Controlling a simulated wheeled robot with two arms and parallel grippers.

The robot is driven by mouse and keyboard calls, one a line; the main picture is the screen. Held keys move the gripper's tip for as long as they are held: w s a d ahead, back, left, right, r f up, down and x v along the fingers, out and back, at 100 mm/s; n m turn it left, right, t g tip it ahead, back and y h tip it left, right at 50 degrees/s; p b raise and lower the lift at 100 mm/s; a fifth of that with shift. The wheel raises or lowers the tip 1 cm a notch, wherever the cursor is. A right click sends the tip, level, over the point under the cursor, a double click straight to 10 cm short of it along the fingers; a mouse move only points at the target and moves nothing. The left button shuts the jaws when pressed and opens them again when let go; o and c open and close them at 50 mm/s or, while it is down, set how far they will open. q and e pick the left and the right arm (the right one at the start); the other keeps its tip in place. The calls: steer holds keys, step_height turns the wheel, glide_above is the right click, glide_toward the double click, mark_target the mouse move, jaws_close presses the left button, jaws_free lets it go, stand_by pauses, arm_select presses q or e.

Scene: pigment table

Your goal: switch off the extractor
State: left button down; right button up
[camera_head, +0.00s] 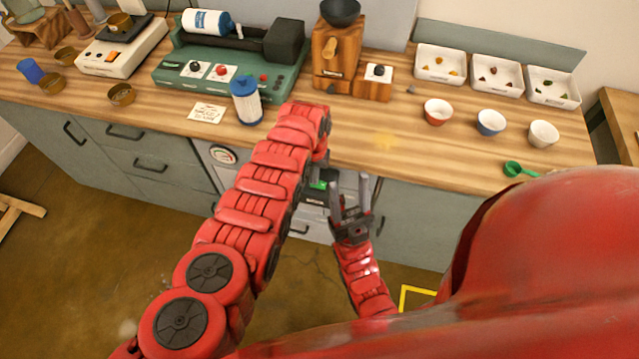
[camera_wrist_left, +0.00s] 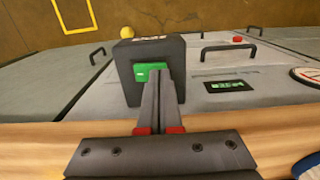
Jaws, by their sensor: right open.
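The extractor switch is a black box (camera_wrist_left: 178,52) with a green panel (camera_wrist_left: 140,74) on the cabinet front below the bench edge in the left wrist view. In the head view a bit of green (camera_head: 319,184) shows there, mostly hidden by my arms. My left gripper (camera_wrist_left: 158,74) is shut and empty, its fingertips in front of the green panel and overlapping it; I cannot tell whether they touch. In the head view my left arm hides that gripper. My right gripper (camera_head: 350,184) is open and empty, fingers upward, just right of the switch.
Beside the box are a small dark display (camera_wrist_left: 230,86), a red knob (camera_wrist_left: 237,39) and a yellow knob (camera_wrist_left: 127,32). A round gauge (camera_head: 222,155) is on the cabinet front. The bench (camera_head: 400,150) bears a blue-capped jar (camera_head: 246,102), a green machine (camera_head: 170,75) and bowls (camera_head: 437,112).

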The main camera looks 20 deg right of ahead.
arm_select(q)
steer(key=shift+f, duration=0.2)
steer(key=shift+r, duration=0.1)
step_height(320, 180, up, 7)
steer(key=p, duration=0.6)
steer(key=shift+p, duration=0.35)
